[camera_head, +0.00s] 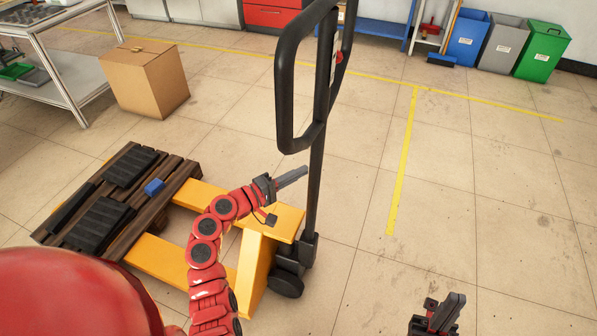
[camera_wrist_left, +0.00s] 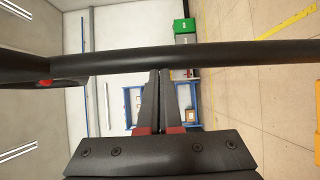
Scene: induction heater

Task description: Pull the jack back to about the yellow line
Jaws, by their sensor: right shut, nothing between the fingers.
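The pallet jack has a yellow body and forks (camera_head: 158,262), a black wheel and a tall black handle. Its loop handle (camera_head: 283,95) stands upright in the middle of the head view. My left gripper (camera_head: 292,177) is low beside the handle's shaft, fingers pointing right toward it; contact cannot be told. In the left wrist view, the close-set fingers (camera_wrist_left: 159,98) end at a black bar (camera_wrist_left: 200,56) of the handle that crosses the view. My right gripper (camera_head: 445,312) is shut and empty at the bottom right, apart from the jack. The yellow floor line (camera_head: 404,160) lies right of the handle.
A wooden pallet (camera_head: 150,205) with black pieces and a blue block (camera_head: 154,187) rests on the forks. A cardboard box (camera_head: 146,78) and a metal table (camera_head: 62,70) stand at the left. Blue, grey and green bins (camera_head: 541,50) stand far right. The floor right of the jack is clear.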

